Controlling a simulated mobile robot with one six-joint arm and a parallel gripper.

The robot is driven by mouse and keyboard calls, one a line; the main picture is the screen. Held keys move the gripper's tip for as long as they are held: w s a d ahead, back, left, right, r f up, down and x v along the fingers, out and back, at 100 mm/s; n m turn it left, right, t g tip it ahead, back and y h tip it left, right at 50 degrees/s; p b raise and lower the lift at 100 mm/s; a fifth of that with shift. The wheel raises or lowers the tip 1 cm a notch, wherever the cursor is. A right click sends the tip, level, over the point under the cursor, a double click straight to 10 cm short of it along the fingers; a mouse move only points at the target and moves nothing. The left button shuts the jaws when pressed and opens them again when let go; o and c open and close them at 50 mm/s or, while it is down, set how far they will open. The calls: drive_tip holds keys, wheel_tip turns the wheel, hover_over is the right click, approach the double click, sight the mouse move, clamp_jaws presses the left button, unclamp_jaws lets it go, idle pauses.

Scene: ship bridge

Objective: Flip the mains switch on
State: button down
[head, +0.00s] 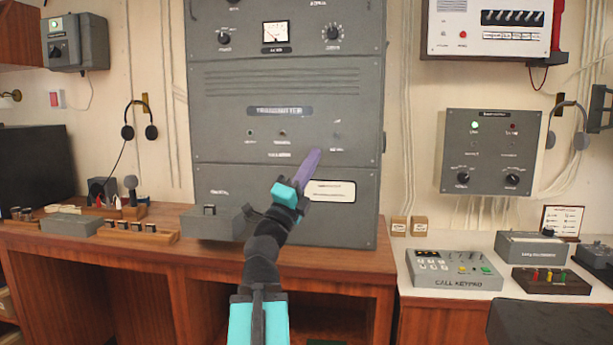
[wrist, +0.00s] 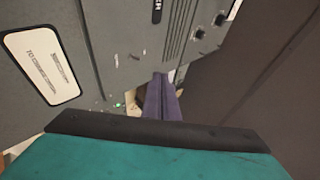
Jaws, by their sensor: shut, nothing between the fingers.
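The grey transmitter cabinet (head: 230,100) stands at the centre of the head view. Its middle panel has small controls: a dark one at left, a small switch (head: 282,133) at centre, and a small fitting (head: 337,135) at right. The labels are too blurred for me to tell which is the mains switch. My gripper (head: 317,152) is shut and empty, its purple fingers close together just below and left of the right-hand fitting. I cannot tell whether they touch the panel. In the wrist view the fingers (wrist: 160,97) point along the grey cabinet face (wrist: 100,25).
The wooden desk (head: 150,240) runs below the cabinet, with a grey box (head: 213,223) at its front. A grey panel with a lit green lamp (head: 475,125) hangs on the right wall. A call keypad (head: 453,268) lies on the right counter.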

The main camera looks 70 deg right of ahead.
drive_tip(key=shift+w+a+f+b, duration=0.2)
drive_tip(key=shift+a+b, duration=0.4)
drive_tip(key=shift+b, duration=0.4)
drive_tip(key=shift+w+a+f+b, duration=0.1)
drive_tip(key=shift+a+f+b, duration=0.15)
drive_tip(key=shift+a+b, duration=0.55)
drive_tip(key=shift+d+b, duration=0.15)
drive_tip(key=shift+b, duration=0.15)
drive_tip(key=shift+r, duration=0.1)
